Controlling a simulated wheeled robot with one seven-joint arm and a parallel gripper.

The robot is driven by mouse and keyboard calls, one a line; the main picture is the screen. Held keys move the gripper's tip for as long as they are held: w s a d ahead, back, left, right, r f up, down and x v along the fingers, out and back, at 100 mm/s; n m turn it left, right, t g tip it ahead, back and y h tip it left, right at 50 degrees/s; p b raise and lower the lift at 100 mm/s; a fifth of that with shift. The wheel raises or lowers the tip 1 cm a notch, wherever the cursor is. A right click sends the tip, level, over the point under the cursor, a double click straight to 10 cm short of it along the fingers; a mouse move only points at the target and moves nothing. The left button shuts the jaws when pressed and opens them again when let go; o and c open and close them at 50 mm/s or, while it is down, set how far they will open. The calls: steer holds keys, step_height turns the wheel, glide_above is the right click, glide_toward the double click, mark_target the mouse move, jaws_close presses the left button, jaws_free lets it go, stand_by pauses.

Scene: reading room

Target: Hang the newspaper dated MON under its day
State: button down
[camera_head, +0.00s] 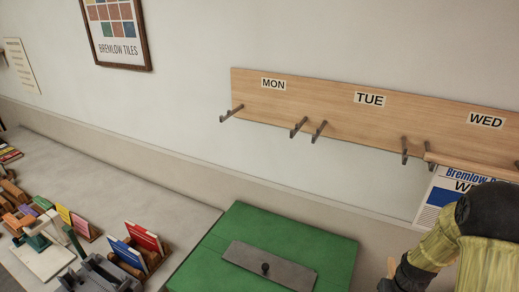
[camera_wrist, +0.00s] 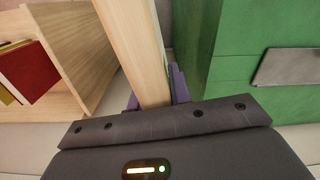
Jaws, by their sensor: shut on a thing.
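My gripper (camera_wrist: 154,98) is shut on a pale wooden rod (camera_wrist: 143,45), with purple finger pads on both sides of it. The rod runs away from the gripper in the wrist view; no newspaper sheet or date can be made out on it. In the head view a wooden wall board (camera_head: 310,100) carries the labels MON (camera_head: 273,84), TUE (camera_head: 369,99) and WED (camera_head: 485,120). The hooks under MON (camera_head: 231,113) and TUE (camera_head: 319,131) are empty. A newspaper (camera_head: 440,190) on a rod is at the WED hooks, its date partly hidden by my arm.
A green cabinet (camera_head: 250,222) with a grey plate (camera_head: 268,265) on top stands below the board; it also shows in the wrist view (camera_wrist: 225,70). A wooden shelf (camera_wrist: 75,45) with a red book is opposite. Colourful books (camera_head: 143,238) and small racks fill the counter at left.

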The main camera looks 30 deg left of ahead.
steer(key=w+d+f+m+b, duration=0.1)
steer(key=d+f+b, duration=0.3)
steer(key=f, duration=1.2)
steer(key=m+b, duration=0.1)
steer(key=b, duration=0.2)
steer(key=shift+f+m, duration=0.3)
steer(key=shift+f, duration=0.1)
steer(key=shift+s, duration=0.1)
